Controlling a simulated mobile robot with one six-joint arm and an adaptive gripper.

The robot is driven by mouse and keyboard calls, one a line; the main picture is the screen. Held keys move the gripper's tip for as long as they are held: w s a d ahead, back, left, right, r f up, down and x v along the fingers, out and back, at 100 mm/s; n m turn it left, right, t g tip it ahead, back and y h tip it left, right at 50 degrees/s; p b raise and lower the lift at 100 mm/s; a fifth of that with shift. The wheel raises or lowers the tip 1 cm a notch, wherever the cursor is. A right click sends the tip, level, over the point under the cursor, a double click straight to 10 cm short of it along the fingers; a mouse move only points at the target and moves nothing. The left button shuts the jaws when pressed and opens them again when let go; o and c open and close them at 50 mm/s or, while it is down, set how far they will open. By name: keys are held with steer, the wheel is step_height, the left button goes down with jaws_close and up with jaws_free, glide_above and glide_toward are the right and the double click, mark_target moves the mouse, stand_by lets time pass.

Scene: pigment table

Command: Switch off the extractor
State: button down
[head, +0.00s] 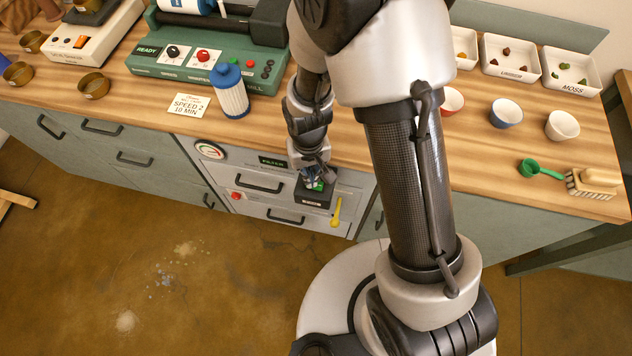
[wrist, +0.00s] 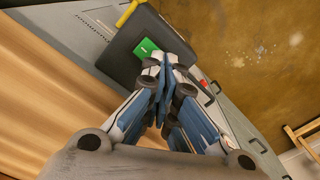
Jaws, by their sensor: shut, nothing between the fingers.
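The extractor's panel (head: 265,213) is a pale grey front set into the cabinet under the worktop. It has a gauge (head: 209,150), a dark FILTER label (head: 272,161) and black handles. A dark switch box (head: 313,197) sticks out at its right side, with a green button (head: 319,185) on its face. In the wrist view the dark box (wrist: 123,55) and green button (wrist: 147,48) lie just beyond my fingertips. My gripper (head: 312,181) is shut and empty, its tips (wrist: 165,62) at the box face, right beside the green button. I cannot tell whether they touch; they hide part of the face.
A red knob (head: 236,196) is at the panel's left and a yellow handle (head: 337,212) hangs right of the box. Above, the wooden worktop (head: 130,108) overhangs, bearing a green machine (head: 200,73), a blue-capped bottle (head: 231,95) and a note card (head: 187,105). The floor in front is clear.

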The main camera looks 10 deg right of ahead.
steer(key=shift+f+b, duration=0.85)
steer(key=shift+f, duration=0.25)
stand_by(0.3)
steer(key=shift+r, duration=0.1)
steer(key=shift+r+p, duration=2.75)
steer(key=shift+r, duration=0.7)
